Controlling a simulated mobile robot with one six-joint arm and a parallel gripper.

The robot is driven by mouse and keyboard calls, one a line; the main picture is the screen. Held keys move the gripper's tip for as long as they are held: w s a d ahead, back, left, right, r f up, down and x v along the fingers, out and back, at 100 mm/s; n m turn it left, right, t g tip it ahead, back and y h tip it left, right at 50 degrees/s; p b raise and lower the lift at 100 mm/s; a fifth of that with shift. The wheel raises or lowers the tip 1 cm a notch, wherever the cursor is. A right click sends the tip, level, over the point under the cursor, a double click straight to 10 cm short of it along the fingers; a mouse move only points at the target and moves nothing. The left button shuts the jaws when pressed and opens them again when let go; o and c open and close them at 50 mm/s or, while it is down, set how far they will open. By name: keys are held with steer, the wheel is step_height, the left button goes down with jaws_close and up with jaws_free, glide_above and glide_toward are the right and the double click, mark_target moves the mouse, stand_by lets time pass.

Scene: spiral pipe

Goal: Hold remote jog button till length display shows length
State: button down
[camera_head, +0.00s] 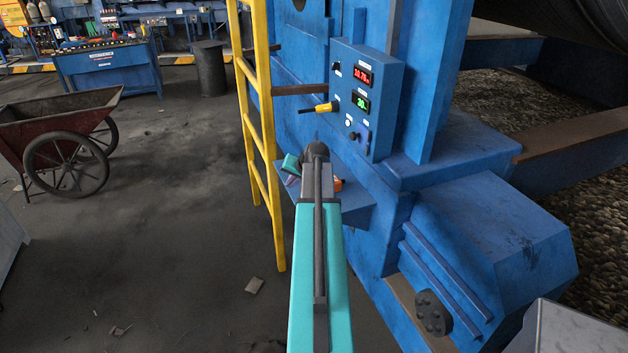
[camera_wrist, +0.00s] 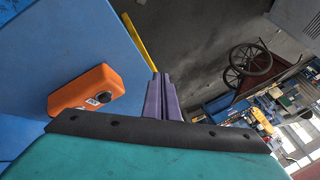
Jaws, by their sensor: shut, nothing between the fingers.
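The orange remote (camera_wrist: 85,90) lies on the blue shelf (camera_wrist: 30,60) at left in the wrist view, with a round dark button on its near end. In the head view only a small orange part of the remote (camera_head: 337,184) shows behind my arm. My gripper (camera_wrist: 161,77) has its purple fingers together and empty, to the right of the remote and apart from it in the picture. A blue control panel (camera_head: 345,120) carries a red display (camera_head: 364,75), reading about 10.78, and a green display (camera_head: 361,102), reading about 20. Their labels are too small to read.
A yellow ladder (camera_head: 262,120) stands left of the panel. Blue machine housing (camera_head: 490,250) fills the right. A red wheelbarrow (camera_head: 50,125) stands at left, with a blue workbench (camera_head: 105,68) behind. The floor between wheelbarrow and ladder is mostly clear.

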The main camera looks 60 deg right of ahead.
steer(key=s+d+r+m+h, duration=0.1)
steer(key=s+d+r+h, duration=0.1)
steer(key=s+d+r, duration=0.3)
steer(key=d+r+p, duration=0.1)
steer(key=d+r, duration=0.2)
steer(key=r, duration=0.1)
steer(key=shift+s+d+r+m+t, duration=0.15)
steer(key=shift+s+r+m+t, duration=0.15)
steer(key=shift+r+t, duration=0.1)
steer(key=shift+w+f+b, duration=0.1)
steer(key=shift+f+b, duration=2.25)
steer(key=shift+f, duration=2.05)
steer(key=shift+f, duration=0.2)
steer(key=shift+f+b, duration=0.25)
steer(key=shift+b, duration=0.15)
